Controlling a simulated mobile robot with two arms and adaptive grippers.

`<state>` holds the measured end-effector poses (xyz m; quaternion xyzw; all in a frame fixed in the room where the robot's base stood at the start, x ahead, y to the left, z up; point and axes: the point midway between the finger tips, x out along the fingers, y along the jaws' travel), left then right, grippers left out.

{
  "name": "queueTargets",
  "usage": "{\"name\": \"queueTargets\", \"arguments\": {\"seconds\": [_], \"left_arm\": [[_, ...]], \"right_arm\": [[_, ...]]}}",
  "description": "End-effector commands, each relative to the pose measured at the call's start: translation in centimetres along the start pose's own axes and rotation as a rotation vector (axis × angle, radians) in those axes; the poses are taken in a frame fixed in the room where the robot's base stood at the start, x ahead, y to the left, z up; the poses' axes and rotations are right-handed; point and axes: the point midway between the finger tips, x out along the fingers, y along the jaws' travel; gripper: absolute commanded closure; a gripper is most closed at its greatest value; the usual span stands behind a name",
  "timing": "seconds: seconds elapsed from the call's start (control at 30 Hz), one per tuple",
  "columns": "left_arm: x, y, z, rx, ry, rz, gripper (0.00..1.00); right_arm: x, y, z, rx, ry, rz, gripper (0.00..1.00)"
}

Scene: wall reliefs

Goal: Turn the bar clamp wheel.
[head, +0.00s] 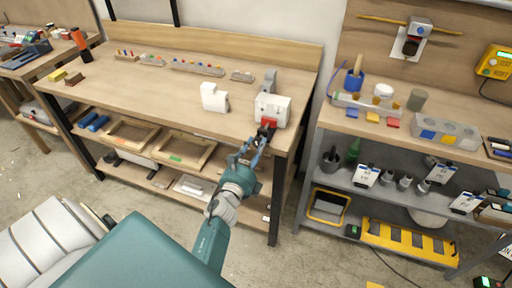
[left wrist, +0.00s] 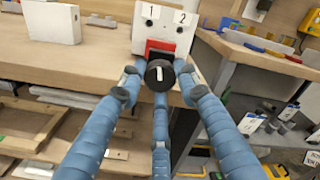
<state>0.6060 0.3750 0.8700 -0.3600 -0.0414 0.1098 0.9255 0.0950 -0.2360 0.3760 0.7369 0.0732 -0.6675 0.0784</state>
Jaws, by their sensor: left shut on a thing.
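The wheel (left wrist: 160,74) is a round black knob with a white line that stands upright in the left wrist view. It sits at the front of a white block (left wrist: 163,25) marked 1 and 2, below a red part (left wrist: 160,47). In the head view the white block (head: 272,108) stands at the right front of the wooden workbench (head: 180,103). My left gripper (head: 260,140) is at the bench's front edge, its blue fingers closed around the wheel from the front. The wheel is mostly hidden there by the fingers. My right gripper is not in view.
A smaller white block (head: 214,97) stands left of the marked block. Low racks of coloured pieces (head: 197,68) line the back. Wooden trays (head: 184,148) lie on the shelf below. A second bench (head: 430,139) stands to the right, across a gap.

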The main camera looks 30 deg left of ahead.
Motion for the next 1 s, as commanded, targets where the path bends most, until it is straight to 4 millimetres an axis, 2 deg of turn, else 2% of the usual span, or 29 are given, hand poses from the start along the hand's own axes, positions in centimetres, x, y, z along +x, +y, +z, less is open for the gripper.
{"name": "queueTargets", "arguments": {"seconds": [0.27,1.0], "left_arm": [[0.21,-0.19,0.56,-0.219,-0.007,-0.006,0.94],[0.28,-0.11,0.75,-0.925,-0.008,-0.010,0.94]], "right_arm": [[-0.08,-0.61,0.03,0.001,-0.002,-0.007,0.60],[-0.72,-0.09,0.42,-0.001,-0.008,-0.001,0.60]]}}
